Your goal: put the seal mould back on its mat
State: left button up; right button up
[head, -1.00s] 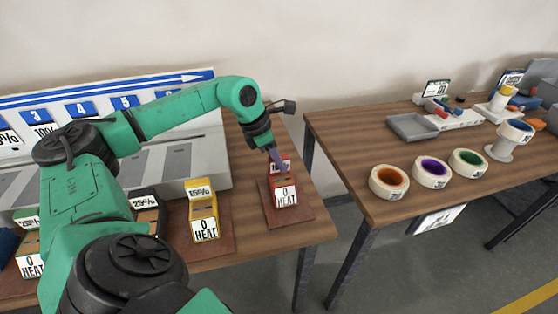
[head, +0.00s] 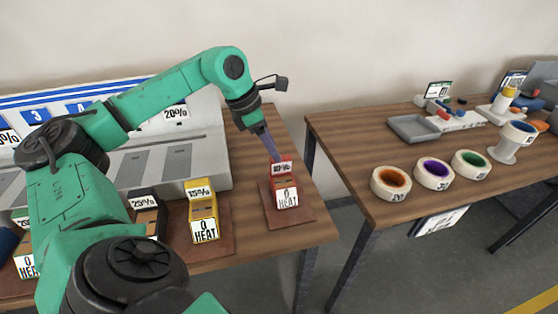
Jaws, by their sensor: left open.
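A red mould (head: 286,186) with a "0 HEAT" label on its front and a small percentage label on top stands upright on a brown mat (head: 303,215) near the table's right end. My left gripper (head: 274,155) points down at the upper back of the red mould. It is open, and its fingertips look just above or behind the mould's top; whether they touch it I cannot tell. My right gripper is not in view.
A yellow mould (head: 202,210) and a black one (head: 148,214) stand to the left on brown matting. A grey machine (head: 170,160) is behind. Across a gap, another table (head: 350,150) holds tape rolls and a grey tray (head: 415,128).

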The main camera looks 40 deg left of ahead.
pick_arm(q)
jog(key=v, duration=0.6)
jog(key=shift+r, duration=0.15)
